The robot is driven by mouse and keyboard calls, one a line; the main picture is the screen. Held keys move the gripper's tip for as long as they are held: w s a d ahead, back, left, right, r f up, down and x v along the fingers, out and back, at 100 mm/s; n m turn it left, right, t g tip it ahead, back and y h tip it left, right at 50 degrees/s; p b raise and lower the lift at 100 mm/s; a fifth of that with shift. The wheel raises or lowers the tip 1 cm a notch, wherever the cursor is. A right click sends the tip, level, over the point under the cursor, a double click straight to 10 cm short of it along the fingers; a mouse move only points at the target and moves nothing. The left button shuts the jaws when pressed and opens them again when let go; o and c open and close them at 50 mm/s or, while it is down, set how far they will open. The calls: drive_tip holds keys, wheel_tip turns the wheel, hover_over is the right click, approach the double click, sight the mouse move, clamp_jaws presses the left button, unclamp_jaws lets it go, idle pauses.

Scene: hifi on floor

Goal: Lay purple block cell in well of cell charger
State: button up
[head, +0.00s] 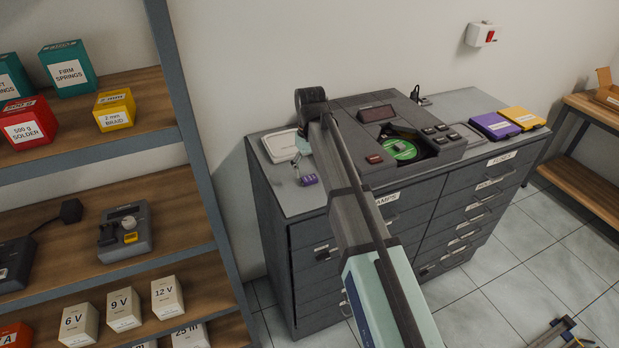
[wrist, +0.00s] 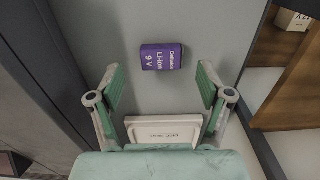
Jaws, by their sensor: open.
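The purple block cell (wrist: 161,57), labelled Li-ion 9 V, lies on the grey cabinet top. In the head view it (head: 310,180) is near the cabinet's left front edge. My gripper (wrist: 160,85) is open and empty above the cabinet top. In the wrist view the cell appears just beyond the fingertips, between their lines, and apart from both. In the head view my arm hides much of the gripper. A grey device with a yellow piece in it (head: 124,233), on the left shelf, looks like the cell charger. Its well cannot be made out clearly.
A white tray-like object (wrist: 165,132) lies close to the cell. A grey disc player (head: 390,110) stands on the cabinet behind my arm. A dark device (head: 14,262) and black plug (head: 70,211) are on the charger's shelf. A shelf upright (head: 190,120) separates shelves and cabinet.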

sight(309, 178)
drive_tip(key=shift+a+f+p, duration=0.1)
drive_tip(key=shift+f+p, duration=0.3)
drive_tip(key=shift+f, duration=1.15)
drive_tip(key=c, duration=1.2)
drive_tip(key=shift+c, duration=0.2)
drive_tip(key=shift+r, duration=0.15)
